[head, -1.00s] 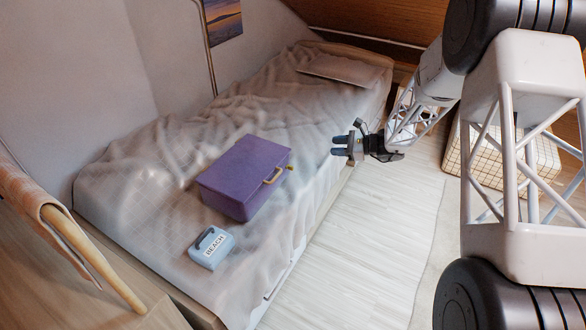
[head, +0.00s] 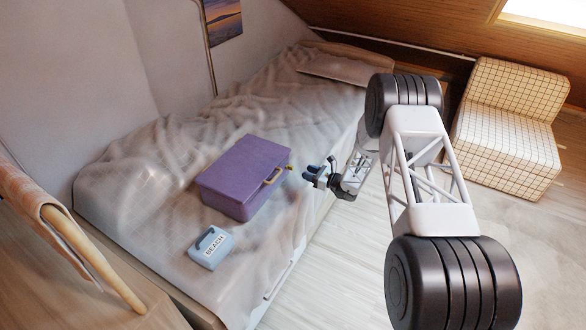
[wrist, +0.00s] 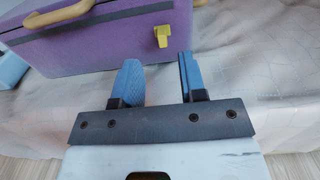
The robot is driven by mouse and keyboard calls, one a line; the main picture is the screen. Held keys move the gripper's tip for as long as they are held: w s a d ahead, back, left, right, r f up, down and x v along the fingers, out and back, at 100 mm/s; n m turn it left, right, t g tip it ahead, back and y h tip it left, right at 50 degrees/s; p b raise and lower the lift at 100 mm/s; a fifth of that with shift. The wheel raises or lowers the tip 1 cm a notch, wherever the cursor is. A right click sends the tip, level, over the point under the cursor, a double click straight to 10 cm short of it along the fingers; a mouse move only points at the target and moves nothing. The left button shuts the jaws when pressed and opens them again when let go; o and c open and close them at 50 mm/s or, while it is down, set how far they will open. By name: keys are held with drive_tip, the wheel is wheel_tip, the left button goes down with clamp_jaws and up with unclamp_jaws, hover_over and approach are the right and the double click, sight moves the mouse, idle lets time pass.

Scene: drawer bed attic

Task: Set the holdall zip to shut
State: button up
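The purple holdall (head: 240,172) lies on the bed, with a tan handle (head: 274,176) on the side facing my gripper. A dark seam runs along that side in the wrist view. A small yellow tab (wrist: 161,36), likely the zip pull, sticks out near the right end of that side; it also shows in the head view (head: 290,168). My gripper (wrist: 158,64) is open, its two blue fingers apart with nothing between them. The fingers point at the holdall just short of the yellow tab. In the head view my gripper (head: 309,172) is right of the holdall.
A small light blue case marked BEACH (head: 210,250) lies on the bed in front of the holdall. The rumpled bed (head: 130,185) is clear behind it. A checked chair (head: 508,130) stands on the right. A wooden rail with cloth (head: 75,240) is at the left.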

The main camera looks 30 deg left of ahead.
sight(290, 167)
drive_tip(key=shift+a+f, duration=0.15)
drive_tip(key=shift+f, duration=0.2)
drive_tip(key=shift+a, duration=0.15)
drive_tip(key=shift+a, duration=3.75)
drive_tip(key=shift+c, duration=0.3)
clamp_jaws()
